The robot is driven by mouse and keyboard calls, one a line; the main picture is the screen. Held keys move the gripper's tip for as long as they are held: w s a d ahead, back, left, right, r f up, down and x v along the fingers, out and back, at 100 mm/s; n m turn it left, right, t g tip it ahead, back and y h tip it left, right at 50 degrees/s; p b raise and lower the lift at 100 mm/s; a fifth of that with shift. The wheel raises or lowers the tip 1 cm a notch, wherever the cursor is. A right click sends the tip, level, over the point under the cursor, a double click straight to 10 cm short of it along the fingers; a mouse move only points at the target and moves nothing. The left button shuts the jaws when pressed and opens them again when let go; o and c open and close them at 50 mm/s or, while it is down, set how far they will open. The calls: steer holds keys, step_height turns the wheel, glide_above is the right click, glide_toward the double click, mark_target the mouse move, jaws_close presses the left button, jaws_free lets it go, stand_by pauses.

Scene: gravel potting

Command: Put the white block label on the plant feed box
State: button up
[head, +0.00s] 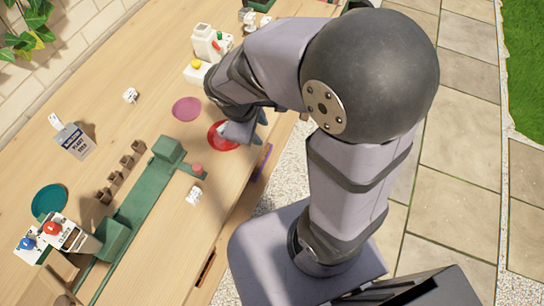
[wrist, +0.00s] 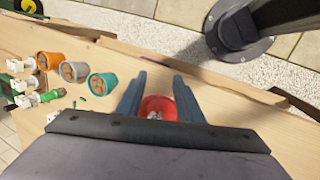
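The plant feed box (head: 76,143), grey-white with a dark blue band, stands at the left of the table in the head view. A white piece (head: 56,121) shows at its upper left corner; I cannot tell if it is part of the box. Small white blocks with dark marks lie on the table, one (head: 130,95) above the middle and one (head: 194,195) below it. My gripper (head: 245,132) is over the red saucer (head: 215,137), far right of the box. In the wrist view my gripper (wrist: 158,97) is open, the red saucer (wrist: 152,103) showing between its fingers with a small whitish thing (wrist: 155,115) there.
A long green stand (head: 135,220) crosses the table between my gripper and the box. A pink saucer (head: 187,108) and teal saucer (head: 49,200) lie flat. White containers stand at lower left and top. The wrist view shows orange (wrist: 49,61), grey (wrist: 75,67) and teal (wrist: 102,85) pots.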

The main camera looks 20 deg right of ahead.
steer(key=s+d+f+m+g+y, duration=0.1)
steer(key=s+m+g+y, duration=0.1)
steer(key=s+m, duration=0.7)
steer(key=shift+d+f+m+y, duration=0.15)
steer(key=shift+f+m+y, duration=0.05)
steer(key=shift+m+y, duration=0.45)
steer(key=shift+w, duration=0.1)
step_height(320, 180, up, 4)
steer(key=p, duration=0.4)
